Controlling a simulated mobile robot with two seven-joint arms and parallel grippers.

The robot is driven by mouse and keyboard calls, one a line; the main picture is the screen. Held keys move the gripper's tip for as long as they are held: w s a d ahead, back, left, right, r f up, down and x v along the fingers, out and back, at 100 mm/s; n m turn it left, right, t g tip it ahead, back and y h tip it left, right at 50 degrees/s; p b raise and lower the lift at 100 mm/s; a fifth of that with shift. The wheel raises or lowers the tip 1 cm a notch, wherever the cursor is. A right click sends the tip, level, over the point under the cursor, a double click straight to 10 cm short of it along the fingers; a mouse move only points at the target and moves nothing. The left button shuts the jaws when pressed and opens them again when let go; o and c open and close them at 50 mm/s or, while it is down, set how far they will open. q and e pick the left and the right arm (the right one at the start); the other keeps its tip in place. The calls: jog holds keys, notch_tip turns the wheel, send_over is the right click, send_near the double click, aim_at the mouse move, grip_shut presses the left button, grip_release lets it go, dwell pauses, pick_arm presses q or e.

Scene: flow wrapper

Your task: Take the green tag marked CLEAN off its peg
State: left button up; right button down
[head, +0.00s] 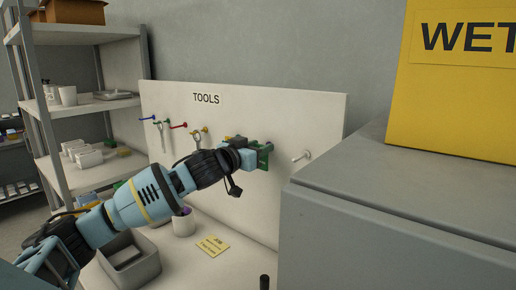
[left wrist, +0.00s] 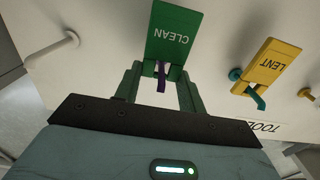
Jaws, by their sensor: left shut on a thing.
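The green tag marked CLEAN (left wrist: 174,35) hangs at the purple peg (left wrist: 161,77) on the white tool board. In the left wrist view it appears upside down. My left gripper (left wrist: 160,88) has its two green fingers on either side of the tag's peg end and is shut on the tag. In the head view the tag (head: 264,153) shows as a small green patch at the tip of my left gripper (head: 256,152), against the board. Whether the tag is still seated on the peg is hard to tell. My right gripper is not in view.
A yellow tag marked LENT (left wrist: 263,64) hangs on a teal peg close beside. A bare white peg (head: 301,156) stands to the right on the TOOLS board (head: 318,120). A grey cabinet (head: 400,225) is at right. A grey bin (head: 135,265) and cup (head: 184,224) stand below.

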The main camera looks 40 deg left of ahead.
pick_arm(q)
jog(key=shift+r, duration=0.15)
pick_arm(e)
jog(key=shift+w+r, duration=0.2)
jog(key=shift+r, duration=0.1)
pick_arm(q)
jog(key=shift+r+p, duration=0.2)
jog(key=shift+p, duration=0.2)
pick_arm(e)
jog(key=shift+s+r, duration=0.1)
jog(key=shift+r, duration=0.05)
pick_arm(q)
jog(key=shift+r, duration=0.15)
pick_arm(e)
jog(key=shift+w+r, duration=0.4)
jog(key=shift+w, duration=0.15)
pick_arm(q)
jog(key=shift+s, duration=0.1)
